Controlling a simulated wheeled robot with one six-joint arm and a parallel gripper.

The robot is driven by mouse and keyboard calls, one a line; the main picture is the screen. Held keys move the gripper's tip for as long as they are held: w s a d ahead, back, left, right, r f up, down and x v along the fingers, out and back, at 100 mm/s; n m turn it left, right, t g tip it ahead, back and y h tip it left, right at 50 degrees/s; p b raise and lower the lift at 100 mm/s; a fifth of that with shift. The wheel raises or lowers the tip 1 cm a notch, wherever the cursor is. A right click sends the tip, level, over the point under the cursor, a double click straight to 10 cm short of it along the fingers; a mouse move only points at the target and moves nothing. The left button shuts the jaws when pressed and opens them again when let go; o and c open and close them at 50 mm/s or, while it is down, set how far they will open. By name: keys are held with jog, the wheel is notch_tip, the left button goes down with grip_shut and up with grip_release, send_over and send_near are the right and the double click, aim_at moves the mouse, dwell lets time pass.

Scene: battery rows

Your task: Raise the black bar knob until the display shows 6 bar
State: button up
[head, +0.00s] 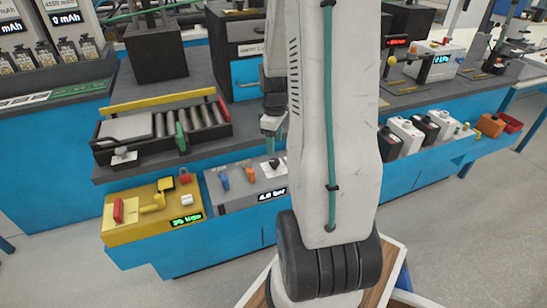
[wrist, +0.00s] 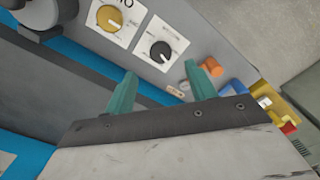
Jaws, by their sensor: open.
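A black knob (head: 274,162) on a white plate sits on the grey panel (head: 236,203) in the lower middle of the head view. It also shows in the wrist view (wrist: 160,53), upper middle, beyond my fingertips. The panel's display (head: 272,194) appears to read 4.0 bar; the first digit is blurred. My gripper (head: 272,124) hangs above and behind the panel, partly hidden by my arm. In the wrist view my gripper (wrist: 160,70) has its two green fingers spread apart with nothing between them. The fingers are apart from the knob.
A yellow knob (wrist: 110,18) is beside the black one. Orange (head: 223,177) and blue (head: 250,174) handles stand left on the panel. A yellow unit (head: 150,228) with a green display is farther left. A roller conveyor (head: 160,128) lies behind on the dark bench.

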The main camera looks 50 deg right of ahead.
aim_at(274, 161)
notch_tip(274, 161, down, 7)
dwell(0.3)
jog(key=c, duration=1)
